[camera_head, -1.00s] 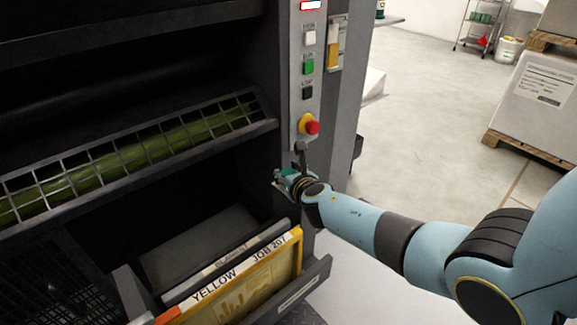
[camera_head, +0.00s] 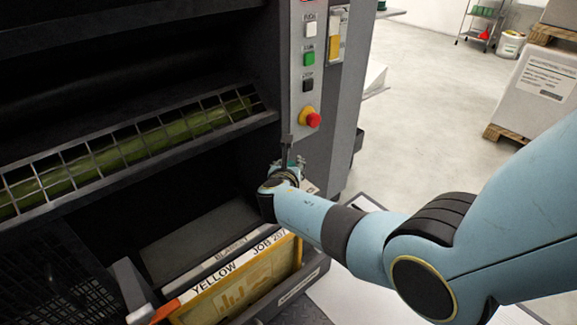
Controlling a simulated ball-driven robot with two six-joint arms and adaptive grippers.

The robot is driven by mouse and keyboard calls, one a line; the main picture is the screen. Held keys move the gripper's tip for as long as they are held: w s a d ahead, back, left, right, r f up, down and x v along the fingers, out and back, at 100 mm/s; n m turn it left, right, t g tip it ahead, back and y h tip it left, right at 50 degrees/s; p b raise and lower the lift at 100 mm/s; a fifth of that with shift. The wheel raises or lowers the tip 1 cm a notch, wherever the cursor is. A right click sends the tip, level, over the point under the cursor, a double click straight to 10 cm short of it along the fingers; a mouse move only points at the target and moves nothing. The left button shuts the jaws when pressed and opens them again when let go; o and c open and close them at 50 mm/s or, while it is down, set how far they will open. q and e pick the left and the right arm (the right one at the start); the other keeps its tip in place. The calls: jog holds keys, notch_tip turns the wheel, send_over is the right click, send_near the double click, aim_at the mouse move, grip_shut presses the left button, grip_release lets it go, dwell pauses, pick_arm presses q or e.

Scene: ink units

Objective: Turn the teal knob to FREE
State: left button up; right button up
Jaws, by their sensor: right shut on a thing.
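My right arm reaches in from the right, and its gripper (camera_head: 288,163) is at the lower part of the machine's grey control panel (camera_head: 322,100), below the red stop button. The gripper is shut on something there. A small bit of teal (camera_head: 300,160) shows at the fingers, but the wrist hides most of it, so I cannot make out the knob's pointer or its FREE mark. My left gripper is not in view.
A red stop button (camera_head: 313,120) on a yellow base sits just above the gripper, with white, green (camera_head: 309,58) and black buttons higher up. A green roller (camera_head: 150,145) lies behind a wire guard at left. A yellow frame marked JOB 207 (camera_head: 235,290) stands below.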

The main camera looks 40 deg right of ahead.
jog(key=o, duration=1.2)
jog(key=v, duration=0.7)
jog(key=shift+s+a, duration=0.15)
jog(key=shift+a, duration=0.1)
jog(key=shift+r, duration=0.1)
